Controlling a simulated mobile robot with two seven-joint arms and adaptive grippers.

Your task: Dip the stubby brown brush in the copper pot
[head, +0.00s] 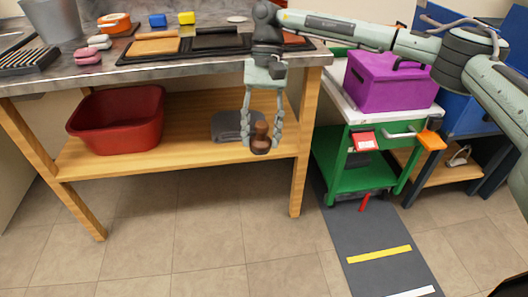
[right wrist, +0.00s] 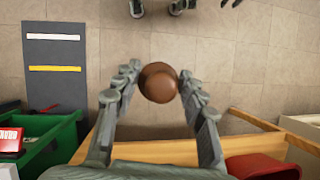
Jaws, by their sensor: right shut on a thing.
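The stubby brown brush (head: 261,134) is between the fingers of my right gripper (head: 263,146), which is shut on it. They hang in front of the wooden table, below its top. In the right wrist view the brush's rounded brown end (right wrist: 158,82) shows between the two grey fingers (right wrist: 158,92); its other parts are hidden. My left gripper is not in view.
The table top (head: 90,72) holds dark trays, a rack and small blocks. A red tub (head: 118,120) and a grey folded item (head: 230,125) are on the lower shelf. A green cart (head: 350,172) with a purple box (head: 388,80) stands right. Floor in front is clear.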

